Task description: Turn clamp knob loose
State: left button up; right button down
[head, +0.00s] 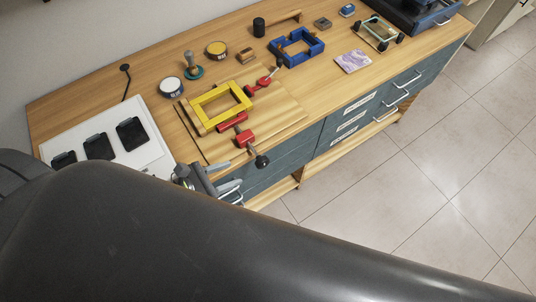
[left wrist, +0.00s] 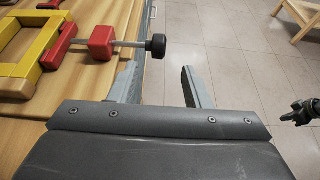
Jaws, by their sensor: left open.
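The near red clamp (head: 243,138) grips the yellow frame (head: 222,103) at the bench's front edge. Its black knob (head: 262,161) sits on a metal screw and sticks out past that edge. In the left wrist view the knob (left wrist: 156,46) is just ahead of the fingertips, beyond the gap, with the red clamp block (left wrist: 102,42) to its left. My left gripper (left wrist: 162,70) is open and empty, and apart from the knob. In the head view the left gripper (head: 218,178) is left of the knob. A second red clamp (head: 265,82) holds the frame's far side.
A white panel with black pads (head: 98,146) lies left of my gripper. Tins, a blue frame (head: 296,46) and a mallet (head: 275,24) stand farther back. Drawers with handles (head: 385,114) line the bench front. The tiled floor (head: 400,180) before it is clear.

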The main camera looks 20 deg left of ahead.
aim_at(267, 159)
pick_arm(q)
jog(key=b+x, duration=0.2)
jog(key=x, duration=1)
jog(key=shift+w+f, duration=0.2)
jog(key=shift+f, duration=0.05)
jog(key=shift+w+d+f, duration=0.2)
jog(key=shift+w+d, duration=0.25)
jog(key=shift+w, duration=0.15)
jog(key=c, duration=0.5)
jog(key=shift+f, duration=0.15)
jog(key=shift+c, duration=1.4)
pick_arm(e)
jog(key=shift+w+a+f, duration=0.1)
jog(key=shift+w+f, duration=0.1)
jog(key=shift+f, duration=0.4)
jog(key=shift+w+a+f, duration=0.1)
jog(key=shift+w+f, duration=0.05)
jog(key=shift+f, duration=0.45)
